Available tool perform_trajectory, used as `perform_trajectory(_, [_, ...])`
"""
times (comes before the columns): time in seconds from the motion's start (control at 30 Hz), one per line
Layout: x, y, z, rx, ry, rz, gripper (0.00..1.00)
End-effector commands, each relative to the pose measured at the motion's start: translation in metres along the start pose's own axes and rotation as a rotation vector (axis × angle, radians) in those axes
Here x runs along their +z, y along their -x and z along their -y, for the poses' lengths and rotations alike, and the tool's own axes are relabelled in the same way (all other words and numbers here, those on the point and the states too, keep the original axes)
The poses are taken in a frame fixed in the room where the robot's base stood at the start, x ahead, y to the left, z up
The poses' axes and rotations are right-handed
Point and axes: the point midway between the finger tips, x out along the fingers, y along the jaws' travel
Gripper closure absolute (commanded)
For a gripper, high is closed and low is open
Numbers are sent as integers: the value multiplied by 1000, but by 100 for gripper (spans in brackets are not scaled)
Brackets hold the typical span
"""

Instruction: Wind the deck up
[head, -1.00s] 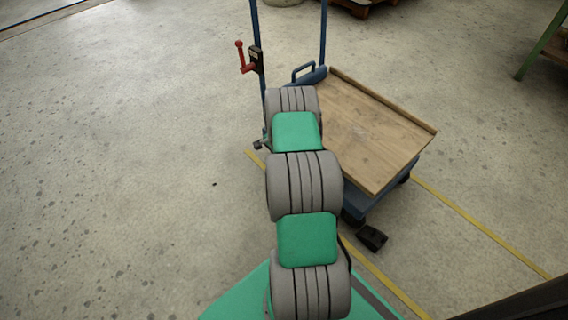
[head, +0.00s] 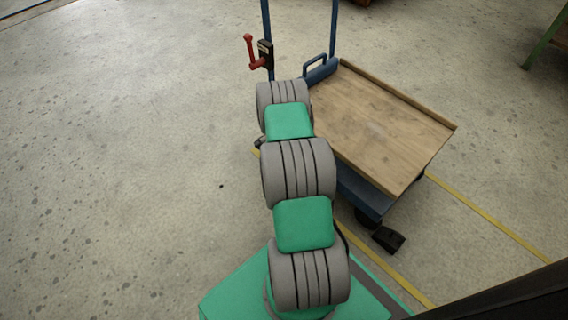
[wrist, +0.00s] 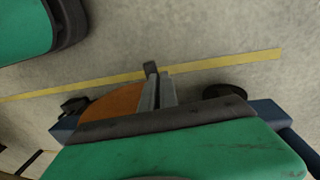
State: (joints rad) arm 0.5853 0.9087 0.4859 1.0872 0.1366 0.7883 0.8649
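The deck (head: 385,125) is a flat wooden board with a raised rim, on a blue wheeled cart (head: 362,194). At the cart's far left stands a blue upright post (head: 267,22) carrying a dark box with a red crank handle (head: 249,47). My grey and green arm reaches up the picture to just below this post and covers part of the cart. In the head view my gripper is mostly hidden behind the arm. In the wrist view my gripper (wrist: 158,90) shows two grey fingers close together; the gap between them is unclear. No held object is visible.
Yellow floor lines (head: 485,216) run under and beside the cart. A black caster or pedal (head: 388,239) sticks out at its near corner. A green-legged table (head: 545,45) is at the far right. The concrete floor to the left is open.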

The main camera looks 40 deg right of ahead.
Motion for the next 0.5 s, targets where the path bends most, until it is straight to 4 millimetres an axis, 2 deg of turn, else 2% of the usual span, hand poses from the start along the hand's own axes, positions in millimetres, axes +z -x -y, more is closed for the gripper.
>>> perform_trajectory(0.37, [3, -3, -1, 2, 4, 5, 100])
perform_trajectory(0.5, [2, 5, -1, 2, 3, 4, 100])
